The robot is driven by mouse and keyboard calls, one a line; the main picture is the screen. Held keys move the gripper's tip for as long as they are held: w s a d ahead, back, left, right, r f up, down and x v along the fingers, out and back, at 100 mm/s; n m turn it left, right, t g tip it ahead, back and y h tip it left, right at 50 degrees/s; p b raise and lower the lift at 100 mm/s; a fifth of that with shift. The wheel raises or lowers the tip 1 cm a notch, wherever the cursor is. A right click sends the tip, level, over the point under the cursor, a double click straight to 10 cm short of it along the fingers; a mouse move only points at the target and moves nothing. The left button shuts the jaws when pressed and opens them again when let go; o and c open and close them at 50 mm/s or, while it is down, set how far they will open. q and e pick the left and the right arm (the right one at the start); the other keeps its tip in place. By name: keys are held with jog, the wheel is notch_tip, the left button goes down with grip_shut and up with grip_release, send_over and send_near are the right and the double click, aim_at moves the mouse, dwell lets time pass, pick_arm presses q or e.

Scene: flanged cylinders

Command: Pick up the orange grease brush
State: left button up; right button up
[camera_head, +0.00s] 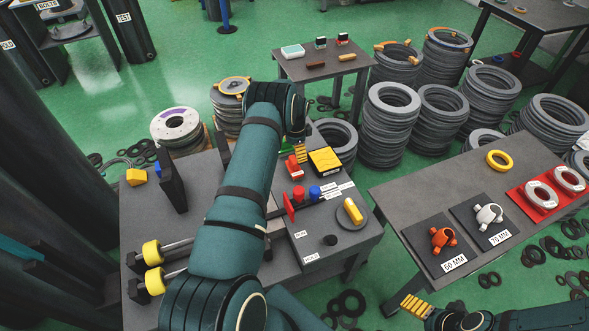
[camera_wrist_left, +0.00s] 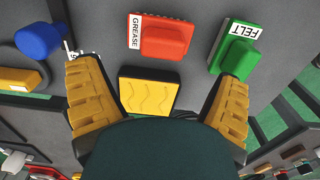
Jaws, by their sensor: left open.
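The grease brush is an orange-red block on a red base beside a white GREASE label. It lies flat in the upper middle of the left wrist view (camera_wrist_left: 165,38), just beyond my left fingertips, and shows red near my gripper in the head view (camera_head: 294,168). My left gripper (camera_wrist_left: 160,72) is open, its two yellow fingers spread with nothing between them touching either one. In the head view the left gripper (camera_head: 301,152) is mostly hidden behind my own arm and wrist. My right gripper (camera_head: 416,306) is at the lower right; its jaw opening is unclear.
A green FELT block (camera_wrist_left: 233,48) lies near the right finger. A yellow wavy pad (camera_wrist_left: 147,92) lies between the fingers. A blue knob (camera_wrist_left: 38,40) is at the left. The grey right-hand table (camera_head: 410,191) holds orange and white fittings. Stacked rings (camera_head: 390,125) stand behind.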

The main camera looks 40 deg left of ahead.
aim_at(294, 159)
pick_arm(q)
jog(key=f, duration=0.2)
jog(key=f+b, duration=0.1)
jog(key=f, duration=0.3)
jog(key=shift+s+a+f, duration=0.2)
jog(key=shift+a, duration=0.05)
jog(key=c, duration=1.4)
